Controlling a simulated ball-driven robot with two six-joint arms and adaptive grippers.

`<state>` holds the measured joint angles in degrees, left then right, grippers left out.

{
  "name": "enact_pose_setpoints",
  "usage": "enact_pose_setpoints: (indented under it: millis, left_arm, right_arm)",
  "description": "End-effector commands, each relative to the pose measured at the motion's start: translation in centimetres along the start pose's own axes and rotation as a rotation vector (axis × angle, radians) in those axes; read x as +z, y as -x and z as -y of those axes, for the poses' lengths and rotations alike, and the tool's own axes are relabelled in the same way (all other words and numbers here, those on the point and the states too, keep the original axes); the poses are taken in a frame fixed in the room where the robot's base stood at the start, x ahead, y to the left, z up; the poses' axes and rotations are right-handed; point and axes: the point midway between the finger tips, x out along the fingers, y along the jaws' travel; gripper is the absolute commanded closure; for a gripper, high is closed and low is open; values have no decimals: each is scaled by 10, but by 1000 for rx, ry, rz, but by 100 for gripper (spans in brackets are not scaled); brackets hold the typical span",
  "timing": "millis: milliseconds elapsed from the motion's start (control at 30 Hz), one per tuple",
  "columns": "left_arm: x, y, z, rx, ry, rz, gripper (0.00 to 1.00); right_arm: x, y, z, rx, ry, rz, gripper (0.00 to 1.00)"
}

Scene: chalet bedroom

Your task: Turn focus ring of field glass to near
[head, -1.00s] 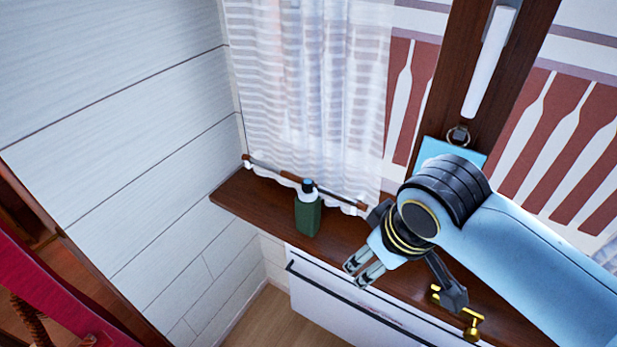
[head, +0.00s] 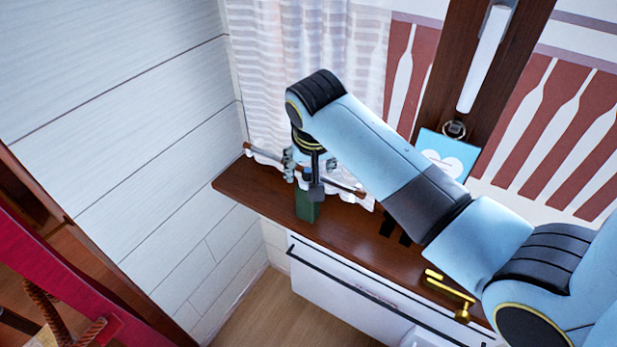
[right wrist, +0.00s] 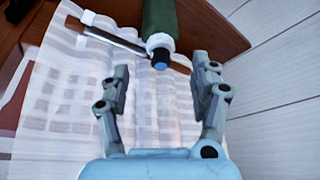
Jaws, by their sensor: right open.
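My right gripper (head: 303,172) is just above this green object, open and empty. In the right wrist view its fingertips (right wrist: 162,72) are apart, with the cap (right wrist: 160,58) roughly between them, slightly beyond. My left gripper is out of view.
A brown rod (head: 347,186) runs along the curtain's (head: 275,70) lower edge. A brass-coloured piece (head: 450,285) lies on the sill (head: 250,193) at right. A blue card (head: 447,150) leans at the window. A white radiator-like panel (head: 340,290) is below.

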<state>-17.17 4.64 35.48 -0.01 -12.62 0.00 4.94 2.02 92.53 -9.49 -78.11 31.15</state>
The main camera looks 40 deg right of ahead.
Motion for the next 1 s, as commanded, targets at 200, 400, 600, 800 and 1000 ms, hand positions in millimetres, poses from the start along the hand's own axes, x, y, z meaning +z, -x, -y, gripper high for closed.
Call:
enact_pose_setpoints:
  millis: [200, 400, 600, 800, 1000]
  left_arm:
    - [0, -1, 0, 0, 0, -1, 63]
    - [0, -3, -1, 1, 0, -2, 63]
    - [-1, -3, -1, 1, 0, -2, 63]
    - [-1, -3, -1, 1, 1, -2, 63]
    - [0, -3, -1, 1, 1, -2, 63]
  right_arm:
    - [0, -43, 0, 1, 1, 1, 37]
    - [0, -64, 0, 0, 1, 0, 37]
    - [0, -68, 0, -2, 1, -1, 37]
    - [0, -68, 0, -1, 1, -1, 46]
    - [0, -68, 0, -1, 1, -1, 72]
